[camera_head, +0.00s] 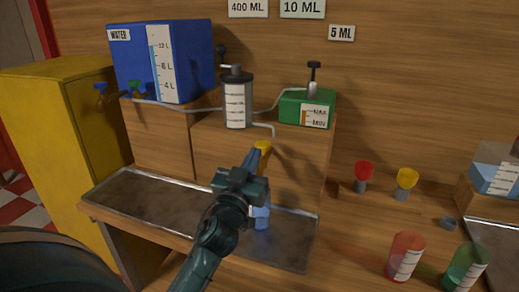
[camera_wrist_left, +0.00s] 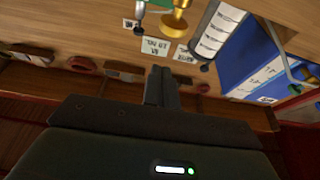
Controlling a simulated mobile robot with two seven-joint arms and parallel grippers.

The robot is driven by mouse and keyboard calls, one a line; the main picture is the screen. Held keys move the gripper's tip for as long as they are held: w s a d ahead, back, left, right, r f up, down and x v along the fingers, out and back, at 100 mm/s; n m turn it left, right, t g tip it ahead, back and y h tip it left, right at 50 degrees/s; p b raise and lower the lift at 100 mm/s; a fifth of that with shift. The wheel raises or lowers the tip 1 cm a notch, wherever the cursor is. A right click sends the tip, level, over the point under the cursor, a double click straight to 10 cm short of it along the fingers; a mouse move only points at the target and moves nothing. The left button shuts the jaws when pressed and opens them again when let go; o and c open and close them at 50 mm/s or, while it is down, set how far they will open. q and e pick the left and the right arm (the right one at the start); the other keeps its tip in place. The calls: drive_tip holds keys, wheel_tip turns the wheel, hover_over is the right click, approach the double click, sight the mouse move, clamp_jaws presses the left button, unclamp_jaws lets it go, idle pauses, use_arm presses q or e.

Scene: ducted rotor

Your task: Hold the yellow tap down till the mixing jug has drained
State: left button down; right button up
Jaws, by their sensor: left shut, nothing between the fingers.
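The yellow tap (camera_head: 263,146) has a round knob and sits on the wooden stand, just below the mixing jug's outlet pipe. My left gripper (camera_head: 256,162) is shut and empty, its tips close in front of the tap. In the left wrist view the shut fingers (camera_wrist_left: 161,82) point toward the yellow tap (camera_wrist_left: 175,22); whether they touch cannot be told. The mixing jug (camera_head: 237,104), a cylinder with a dark lid and white scale, stands upright on the stand; its level is not clear. A blue vessel (camera_head: 261,215) is partly hidden behind my left arm. My right gripper is not shown.
A blue water tank (camera_head: 130,60) and a green box (camera_head: 292,108) stand either side of the jug. A metal tray (camera_head: 160,202) lies below. Right: red knob (camera_head: 363,170), second yellow knob (camera_head: 407,178), red cup (camera_head: 405,252), green cup (camera_head: 464,268). A yellow cabinet (camera_head: 55,140) stands left.

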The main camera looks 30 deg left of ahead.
use_arm(q)
drive_tip(key=v, duration=0.4)
drive_tip(key=shift+r+b, duration=0.1)
drive_tip(key=shift+b, duration=0.25)
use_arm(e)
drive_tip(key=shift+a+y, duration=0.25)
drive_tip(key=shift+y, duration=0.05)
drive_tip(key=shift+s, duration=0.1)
use_arm(q)
drive_tip(key=s+d+f+m+g+h+p, duration=0.1)
drive_tip(key=s+d+f+g+h, duration=0.1)
drive_tip(key=d+f, duration=0.35)
drive_tip(key=s+d+f+m+g+h+p, duration=0.1)
drive_tip(key=d+f+m+g+h, duration=0.1)
drive_tip(key=f, duration=0.6)
drive_tip(key=s+d+f+m+g+h+p, duration=0.2)
drive_tip(key=s+d+f+g+h, duration=0.2)
drive_tip(key=s+d+f, duration=0.6)
drive_tip(key=s+f+g, duration=0.2)
drive_tip(key=s+f, duration=0.2)
drive_tip(key=shift+d+f+m+g, duration=0.25)
drive_tip(key=shift+d+m+g, duration=0.05)
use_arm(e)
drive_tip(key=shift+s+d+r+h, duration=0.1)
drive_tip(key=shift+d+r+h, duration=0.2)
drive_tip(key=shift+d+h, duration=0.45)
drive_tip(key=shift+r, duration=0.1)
